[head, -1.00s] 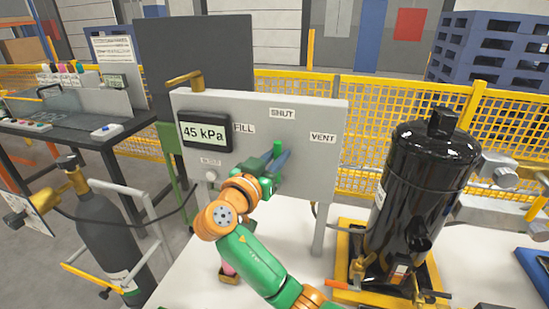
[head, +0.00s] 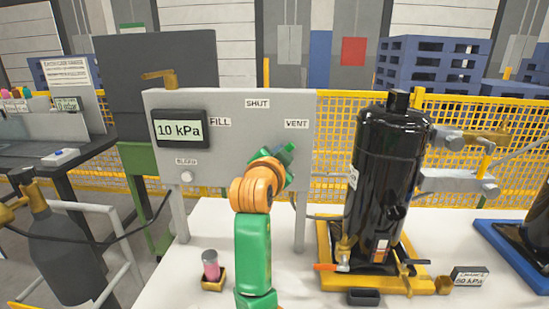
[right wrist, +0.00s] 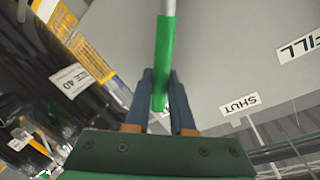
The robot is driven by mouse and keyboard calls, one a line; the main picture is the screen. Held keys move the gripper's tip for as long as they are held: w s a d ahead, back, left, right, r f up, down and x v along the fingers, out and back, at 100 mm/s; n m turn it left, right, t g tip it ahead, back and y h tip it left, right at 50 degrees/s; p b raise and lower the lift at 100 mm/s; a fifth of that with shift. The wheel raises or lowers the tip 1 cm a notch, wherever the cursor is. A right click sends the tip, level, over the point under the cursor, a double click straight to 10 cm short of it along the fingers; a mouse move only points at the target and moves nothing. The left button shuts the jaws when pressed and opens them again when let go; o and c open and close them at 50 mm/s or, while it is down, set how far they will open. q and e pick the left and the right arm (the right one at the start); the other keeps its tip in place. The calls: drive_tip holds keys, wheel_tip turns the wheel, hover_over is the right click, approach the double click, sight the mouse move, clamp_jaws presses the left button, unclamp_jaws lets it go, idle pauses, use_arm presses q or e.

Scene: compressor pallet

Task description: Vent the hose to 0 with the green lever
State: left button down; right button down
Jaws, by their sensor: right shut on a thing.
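The grey panel (head: 160,112) has labels FILL, SHUT (head: 257,104) and VENT (head: 296,124). Its display (head: 180,129) reads 10 kPa. In the head view the green lever and my right gripper (head: 284,160) overlap just below VENT; the wrist hides much of both. In the right wrist view the green lever (right wrist: 164,52) runs between the blue fingers of my right gripper (right wrist: 161,98), which is shut on it. My left gripper is in neither view.
A black tank (head: 385,165) stands on a yellow base right of the panel, close to my right wrist. A dark gas cylinder (head: 62,240) stands at left.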

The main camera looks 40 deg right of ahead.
drive_tip(key=shift+s+d+f+m, duration=0.25)
drive_tip(key=shift+f+m, duration=0.15)
drive_tip(key=shift+m, duration=0.1)
idle(0.3)
drive_tip(key=c, duration=0.8)
unclamp_jaws()
drive_tip(key=shift+o, duration=0.2)
drive_tip(key=shift+b, duration=0.3)
drive_tip(key=b+v, duration=0.1)
drive_tip(key=v, duration=0.6)
drive_tip(key=shift+s+d, duration=0.1)
drive_tip(key=shift+s, duration=0.05)
